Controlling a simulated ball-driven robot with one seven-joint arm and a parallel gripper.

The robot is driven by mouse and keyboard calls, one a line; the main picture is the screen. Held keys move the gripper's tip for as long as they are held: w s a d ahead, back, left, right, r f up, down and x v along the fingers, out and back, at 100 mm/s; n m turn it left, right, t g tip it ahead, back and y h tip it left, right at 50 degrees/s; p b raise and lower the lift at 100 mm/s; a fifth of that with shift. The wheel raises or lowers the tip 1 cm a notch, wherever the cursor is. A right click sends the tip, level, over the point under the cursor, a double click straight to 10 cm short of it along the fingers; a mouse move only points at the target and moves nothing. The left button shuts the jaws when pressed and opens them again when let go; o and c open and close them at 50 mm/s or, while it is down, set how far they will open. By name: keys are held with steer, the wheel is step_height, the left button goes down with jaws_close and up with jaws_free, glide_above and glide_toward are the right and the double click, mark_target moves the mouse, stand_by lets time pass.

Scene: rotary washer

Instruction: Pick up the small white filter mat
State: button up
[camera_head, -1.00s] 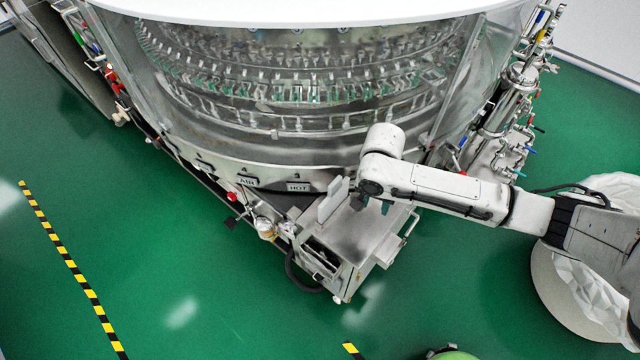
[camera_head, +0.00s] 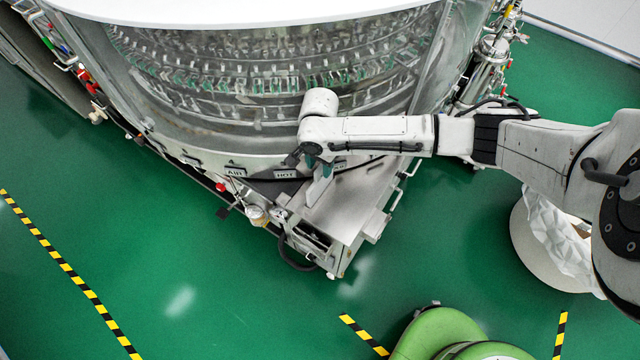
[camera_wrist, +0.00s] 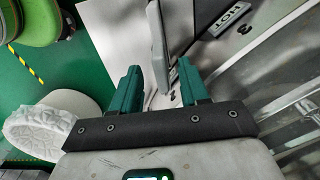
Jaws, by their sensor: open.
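A pale, thin slab (camera_head: 318,189) stands upright at the left edge of a steel work surface (camera_head: 350,199) beside the washer. It is the only thing here resembling the small white filter mat; I cannot tell for sure that it is the mat. In the wrist view the slab (camera_wrist: 157,40) shows grey-white, edge-on, between and beyond my fingertips. My gripper (camera_head: 318,166) hangs just above the slab's upper end in the head view. In the wrist view my gripper (camera_wrist: 160,80) is open, its teal fingers apart with nothing visibly clamped.
The round glass-walled washer (camera_head: 265,115) stands close behind, with HOT (camera_head: 286,174) and AIR (camera_head: 235,171) labels on its rim. A white bin with a crumpled liner (camera_head: 562,240) stands on the right. The green floor at front left is clear, marked by striped tape (camera_head: 68,265).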

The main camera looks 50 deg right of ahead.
mark_target(320, 183)
steer(key=f, duration=0.4)
steer(key=shift+d, duration=0.25)
steer(key=shift+c, duration=0.2)
jaws_close()
